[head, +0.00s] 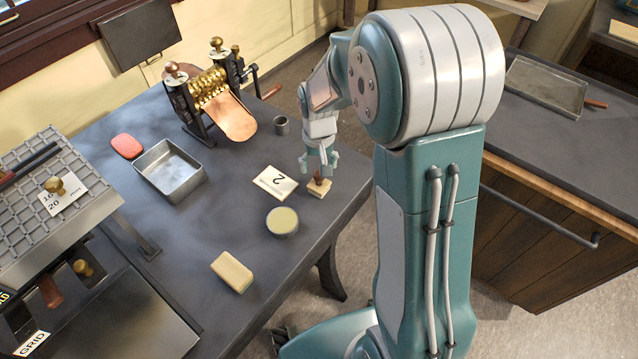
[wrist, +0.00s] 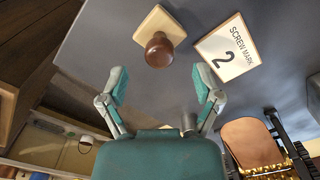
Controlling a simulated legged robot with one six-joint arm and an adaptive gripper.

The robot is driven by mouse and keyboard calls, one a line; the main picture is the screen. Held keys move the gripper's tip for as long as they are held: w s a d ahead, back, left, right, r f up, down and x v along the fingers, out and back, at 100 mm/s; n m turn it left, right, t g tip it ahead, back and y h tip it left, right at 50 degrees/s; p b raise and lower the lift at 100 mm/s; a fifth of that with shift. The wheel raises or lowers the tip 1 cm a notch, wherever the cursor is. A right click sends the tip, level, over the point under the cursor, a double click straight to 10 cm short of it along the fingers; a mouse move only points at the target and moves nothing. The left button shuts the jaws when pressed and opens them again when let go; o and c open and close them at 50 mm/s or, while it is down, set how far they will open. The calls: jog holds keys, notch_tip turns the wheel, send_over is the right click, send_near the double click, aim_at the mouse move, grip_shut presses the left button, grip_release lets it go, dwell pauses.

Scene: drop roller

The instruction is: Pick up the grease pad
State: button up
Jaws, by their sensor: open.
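A pale square pad with a round brown knob on top, which looks like the grease pad (head: 319,190), lies on the dark table near its right edge. In the wrist view the pad (wrist: 150,22) shows with its knob upright, just beyond my fingertips and roughly centred between them. My gripper (head: 320,165) is right above the pad, pointing down, with the knob at fingertip level or just below. In the wrist view my gripper (wrist: 161,85) has its two fingers spread apart with nothing between them. I cannot tell whether a finger touches the knob.
A "2" card (head: 275,183) lies left of the pad. A round tin (head: 282,221), a yellowish block (head: 232,271), a metal tray (head: 168,172) and a small grey cup (head: 281,125) stand nearby. A brass roller machine (head: 212,90) is behind. The table's right edge is close.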

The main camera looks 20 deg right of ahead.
aim_at(318, 173)
notch_tip(318, 173, down, 4)
jog(key=shift+s+a+r, duration=0.1)
jog(key=shift+r, duration=0.05)
jog(key=shift+c, duration=0.2)
grip_shut()
jog(key=shift+r, duration=0.1)
